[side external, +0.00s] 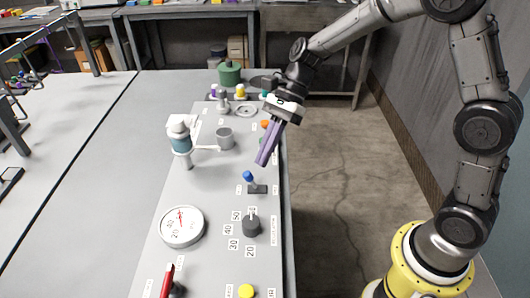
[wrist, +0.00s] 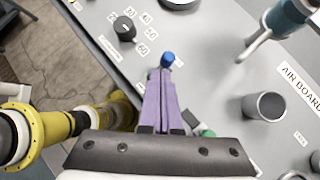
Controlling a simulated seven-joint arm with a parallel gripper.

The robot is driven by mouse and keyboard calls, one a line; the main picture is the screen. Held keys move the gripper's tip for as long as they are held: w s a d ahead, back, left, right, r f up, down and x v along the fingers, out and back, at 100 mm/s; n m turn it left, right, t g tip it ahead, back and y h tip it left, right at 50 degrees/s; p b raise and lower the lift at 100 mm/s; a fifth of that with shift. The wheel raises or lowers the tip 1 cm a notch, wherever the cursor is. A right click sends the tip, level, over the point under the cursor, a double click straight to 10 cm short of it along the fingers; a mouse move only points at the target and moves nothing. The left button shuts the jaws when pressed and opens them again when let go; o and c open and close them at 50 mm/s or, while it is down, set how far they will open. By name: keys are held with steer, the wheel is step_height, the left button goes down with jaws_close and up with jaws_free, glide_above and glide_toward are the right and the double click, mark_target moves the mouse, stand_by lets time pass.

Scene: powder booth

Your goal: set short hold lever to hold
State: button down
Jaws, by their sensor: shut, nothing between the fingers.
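A short lever with a blue knob (side external: 248,176) stands on a small dark base on the grey panel, with a white label on each side. The knob leans to the left of its base in the side view. The labels are too small to read. My gripper (side external: 263,162) has long purple fingers, which are shut and empty. They point down at the panel, with their tips above and a little beyond the blue knob. In the wrist view the fingertips (wrist: 160,72) lie just below the blue knob (wrist: 167,58) in the picture; contact cannot be told.
A dark dial (side external: 251,226) with numbers and a round gauge (side external: 182,227) sit nearer the camera. A red-handled lever (side external: 167,281) and a yellow button (side external: 246,291) are at the front. A teal-and-white device (side external: 181,138) and a grey cup (side external: 225,138) stand left of the fingers.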

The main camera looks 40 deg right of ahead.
steer(key=shift+d, duration=0.1)
steer(key=w+v, duration=0.1)
steer(key=v, duration=1.2)
steer(key=shift+w+f, duration=0.2)
steer(key=shift+w, duration=0.1)
steer(key=shift+d, duration=0.1)
